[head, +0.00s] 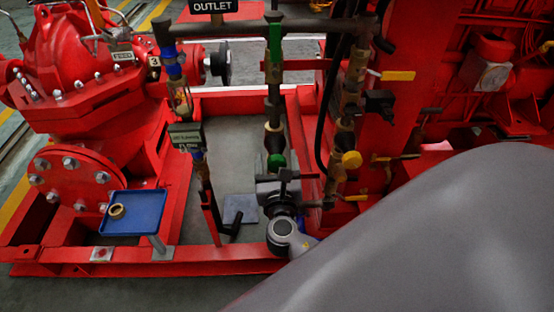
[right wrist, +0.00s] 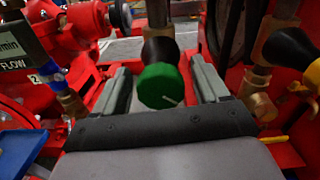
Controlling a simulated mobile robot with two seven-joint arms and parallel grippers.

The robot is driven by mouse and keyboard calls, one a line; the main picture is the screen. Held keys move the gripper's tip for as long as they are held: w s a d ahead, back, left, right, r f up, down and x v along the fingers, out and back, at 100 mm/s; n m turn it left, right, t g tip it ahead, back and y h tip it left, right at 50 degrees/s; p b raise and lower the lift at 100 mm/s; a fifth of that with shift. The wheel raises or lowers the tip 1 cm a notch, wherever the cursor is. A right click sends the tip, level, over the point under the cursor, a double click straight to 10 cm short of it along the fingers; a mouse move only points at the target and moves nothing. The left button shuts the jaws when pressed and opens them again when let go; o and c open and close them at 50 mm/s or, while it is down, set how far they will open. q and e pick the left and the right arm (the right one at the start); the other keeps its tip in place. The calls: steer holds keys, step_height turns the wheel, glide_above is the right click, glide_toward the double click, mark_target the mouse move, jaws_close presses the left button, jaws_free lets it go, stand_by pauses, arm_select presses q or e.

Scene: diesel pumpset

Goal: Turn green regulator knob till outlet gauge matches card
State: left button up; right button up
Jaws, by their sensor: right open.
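The green regulator knob (right wrist: 160,86) hangs below a dark bell-shaped body in the right wrist view, with a white mark toward its lower right. In the head view the green knob (head: 276,162) is small, just above my right gripper (head: 284,180). My right gripper (right wrist: 159,66) is open, with one finger on each side of the knob in the picture; I cannot tell whether either touches it. The OUTLET sign (head: 213,6) is at the top edge of the head view. No outlet gauge face or card can be made out. My left gripper is not in view.
A flow display (head: 185,136) stands left of the knob's pipe. A yellow knob (head: 351,160) and brass valves are close on the right. A blue tray (head: 132,212) holding a brass ring (head: 116,211) sits at lower left. Red frame beams surround the pipes.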

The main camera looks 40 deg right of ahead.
steer(key=c, duration=1)
steer(key=shift+m+b, duration=0.35)
steer(key=shift+m, duration=0.75)
steer(key=m+b, duration=0.1)
steer(key=m, duration=0.1)
steer(key=shift+f+m, duration=0.1)
steer(key=shift+m, duration=0.2)
steer(key=m+b, duration=0.1)
steer(key=m, duration=0.2)
steer(key=shift+s+d+m+b, duration=0.1)
steer(key=shift+m+b, duration=0.75)
steer(key=shift+m, duration=0.65)
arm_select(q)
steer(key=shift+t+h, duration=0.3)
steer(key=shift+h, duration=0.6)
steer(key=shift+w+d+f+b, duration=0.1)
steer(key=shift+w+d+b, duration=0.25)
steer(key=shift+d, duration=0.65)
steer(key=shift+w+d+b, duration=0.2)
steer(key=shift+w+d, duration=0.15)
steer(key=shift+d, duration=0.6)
arm_select(e)
steer(key=shift+m, duration=1.1)
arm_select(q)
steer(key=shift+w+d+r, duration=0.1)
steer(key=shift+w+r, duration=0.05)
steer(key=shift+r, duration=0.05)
arm_select(e)
steer(key=shift+d, duration=0.1)
